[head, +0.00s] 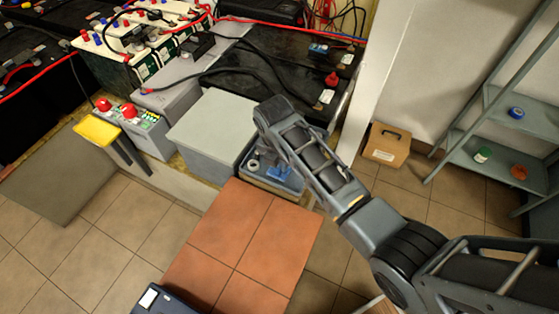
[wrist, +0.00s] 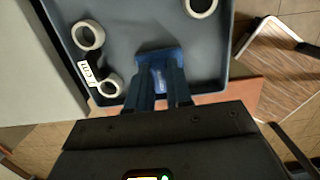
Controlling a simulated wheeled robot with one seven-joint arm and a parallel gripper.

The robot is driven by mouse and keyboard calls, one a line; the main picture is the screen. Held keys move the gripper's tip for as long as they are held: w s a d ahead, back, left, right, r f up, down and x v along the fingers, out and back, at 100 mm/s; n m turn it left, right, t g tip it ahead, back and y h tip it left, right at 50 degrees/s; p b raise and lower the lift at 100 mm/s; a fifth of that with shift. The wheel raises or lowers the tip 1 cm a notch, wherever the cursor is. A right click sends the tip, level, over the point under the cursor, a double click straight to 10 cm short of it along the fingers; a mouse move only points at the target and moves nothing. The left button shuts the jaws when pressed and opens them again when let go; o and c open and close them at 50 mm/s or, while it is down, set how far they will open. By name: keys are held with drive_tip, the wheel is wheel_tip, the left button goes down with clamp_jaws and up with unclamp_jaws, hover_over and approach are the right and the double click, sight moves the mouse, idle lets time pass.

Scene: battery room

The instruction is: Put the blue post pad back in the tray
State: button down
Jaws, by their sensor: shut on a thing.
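My gripper (wrist: 163,80) is shut on the blue post pad (wrist: 158,55), which shows just beyond the fingertips in the wrist view. The pad is over the floor of the blue-grey tray (wrist: 230,60), near its near wall. I cannot tell whether the pad touches the tray floor. In the head view the tray (head: 287,186) sits beside the large grey box, and my arm hides part of it.
White tape rolls (wrist: 88,35) and a small labelled black item (wrist: 92,70) lie in the tray's left part. A grey box (head: 213,130) stands close on the left. Batteries (head: 290,65) are behind. A cardboard box (head: 386,145) and shelf (head: 500,140) are right.

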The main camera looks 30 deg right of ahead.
sight(277, 169)
drive_tip(key=shift+f, duration=0.15)
drive_tip(key=c, duration=1)
unclamp_jaws()
drive_tip(key=shift+c, duration=0.2)
wheel_tip(277, 169, up, 12)
drive_tip(key=a, duration=0.1)
drive_tip(key=shift+s, duration=0.4)
drive_tip(key=shift+a, duration=0.1)
